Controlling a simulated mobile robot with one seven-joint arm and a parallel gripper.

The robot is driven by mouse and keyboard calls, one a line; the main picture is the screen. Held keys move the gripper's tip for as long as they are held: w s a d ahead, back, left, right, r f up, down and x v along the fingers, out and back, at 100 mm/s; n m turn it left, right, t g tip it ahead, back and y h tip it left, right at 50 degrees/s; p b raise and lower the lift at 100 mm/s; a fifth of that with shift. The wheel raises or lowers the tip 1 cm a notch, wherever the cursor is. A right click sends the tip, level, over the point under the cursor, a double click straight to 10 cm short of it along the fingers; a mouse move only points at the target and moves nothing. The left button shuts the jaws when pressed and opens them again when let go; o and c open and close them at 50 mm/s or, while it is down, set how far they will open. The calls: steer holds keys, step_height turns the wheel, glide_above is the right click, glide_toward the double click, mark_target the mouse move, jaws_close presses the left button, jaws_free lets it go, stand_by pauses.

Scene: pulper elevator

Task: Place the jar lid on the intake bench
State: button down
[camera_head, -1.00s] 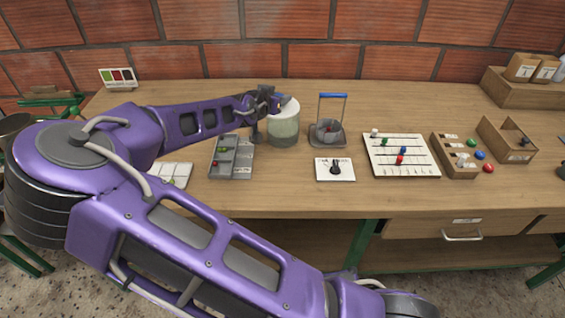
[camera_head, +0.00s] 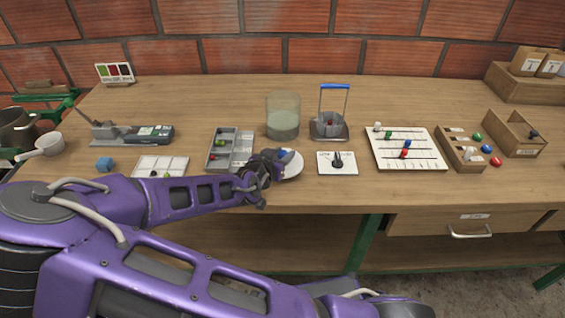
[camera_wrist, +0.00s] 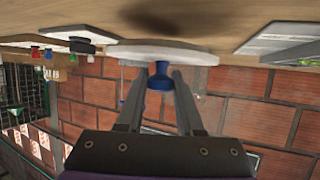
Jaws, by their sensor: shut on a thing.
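The jar lid (camera_head: 292,165) is a white disc with a blue knob. In the wrist view, my gripper (camera_wrist: 159,78) is shut on the blue knob, and the lid (camera_wrist: 185,54) spreads beyond the fingertips, close to the wooden bench surface. In the head view, my gripper (camera_head: 268,170) holds it near the front of the wooden bench (camera_head: 330,196), in front of the glass jar. Whether the lid touches the bench cannot be told. The glass jar (camera_head: 283,116) stands open-topped, with pale contents low inside.
A grey compartment tray (camera_head: 240,150) lies left of the lid, and a white card with a black knob (camera_head: 338,161) lies right. A bead board (camera_head: 405,150) is farther right. The bench's front strip is mostly clear.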

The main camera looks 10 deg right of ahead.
steer(key=shift+f, duration=1.15)
steer(key=shift+f+b, duration=0.25)
steer(key=shift+b, duration=0.05)
steer(key=c, duration=0.6)
jaws_free()
steer(key=shift+o, duration=0.2)
steer(key=shift+r, duration=0.15)
